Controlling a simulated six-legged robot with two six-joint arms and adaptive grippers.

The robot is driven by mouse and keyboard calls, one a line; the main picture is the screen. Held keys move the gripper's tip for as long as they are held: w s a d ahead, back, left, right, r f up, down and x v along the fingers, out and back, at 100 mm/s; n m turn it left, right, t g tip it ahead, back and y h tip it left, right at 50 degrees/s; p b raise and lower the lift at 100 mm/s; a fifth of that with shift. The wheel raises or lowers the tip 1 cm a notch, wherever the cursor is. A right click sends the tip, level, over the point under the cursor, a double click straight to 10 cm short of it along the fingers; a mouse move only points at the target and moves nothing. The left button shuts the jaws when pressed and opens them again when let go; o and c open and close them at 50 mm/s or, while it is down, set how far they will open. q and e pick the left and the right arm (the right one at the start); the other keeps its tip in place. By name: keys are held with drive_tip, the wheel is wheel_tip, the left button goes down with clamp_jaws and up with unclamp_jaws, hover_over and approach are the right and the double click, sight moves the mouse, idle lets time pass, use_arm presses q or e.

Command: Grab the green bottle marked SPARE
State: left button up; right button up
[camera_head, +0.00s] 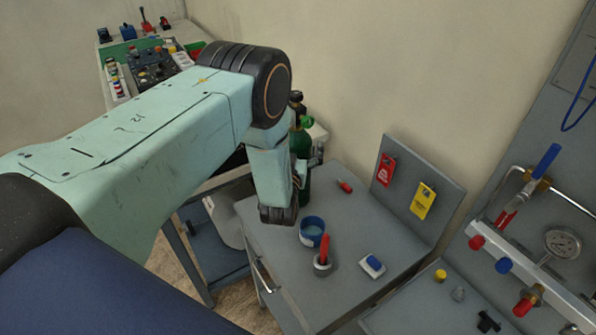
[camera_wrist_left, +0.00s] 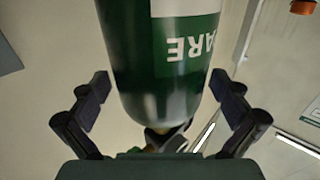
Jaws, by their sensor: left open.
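The green bottle (camera_wrist_left: 150,60) fills the middle of the left wrist view. It appears upside down there, with a white-on-green label ending in "ARE". My left gripper (camera_wrist_left: 162,92) is open, with one finger on each side of the bottle and a visible gap at both sides. In the head view the bottle (camera_head: 302,142) stands behind my left forearm and wrist, which hide much of it. Its dark valve top shows above. My left gripper's fingers are mostly hidden there. My right gripper is not in view.
A grey bench (camera_head: 290,270) holds a blue cup (camera_head: 312,232), a red-handled tool (camera_head: 324,255) and a blue-and-white block (camera_head: 373,265). Red (camera_head: 385,170) and yellow (camera_head: 423,200) tags hang on an upright panel.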

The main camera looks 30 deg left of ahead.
use_arm(q)
drive_tip(key=shift+s+a+r, duration=0.1)
drive_tip(key=shift+s, duration=0.1)
drive_tip(key=shift+c, duration=1.4)
drive_tip(key=shift+w, duration=0.2)
drive_tip(key=c, duration=0.6)
drive_tip(key=shift+s, duration=0.1)
drive_tip(key=c, duration=1)
drive_tip(key=shift+w+r, duration=0.2)
drive_tip(key=shift+w, duration=0.1)
